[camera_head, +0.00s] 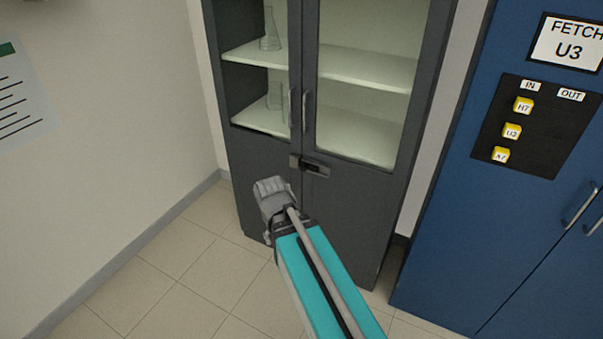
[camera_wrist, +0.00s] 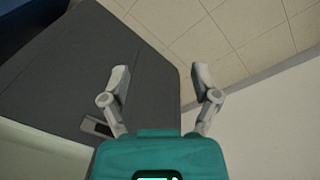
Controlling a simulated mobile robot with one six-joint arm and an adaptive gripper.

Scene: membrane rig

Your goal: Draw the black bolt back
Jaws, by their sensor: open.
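The black bolt (camera_head: 313,166) sits across the seam between the two doors of the dark grey cabinet (camera_head: 345,210), just below the glass panes. In the wrist view part of the bolt's fitting (camera_wrist: 97,127) shows at the left, beside the left finger. My gripper (camera_wrist: 162,85) is open with nothing between its fingers. In the head view my gripper (camera_head: 268,187) is in front of the cabinet, below and to the left of the bolt, apart from it in the picture. How far it stands from the door is hard to tell.
Two upright handles (camera_head: 307,112) stand above the bolt. Glass flasks (camera_head: 270,42) are behind the panes. A blue cabinet (camera_head: 450,200) with a black tag board (camera_head: 540,135) stands at the right. A white wall (camera_head: 110,170) is at the left; the tiled floor (camera_head: 185,270) is clear.

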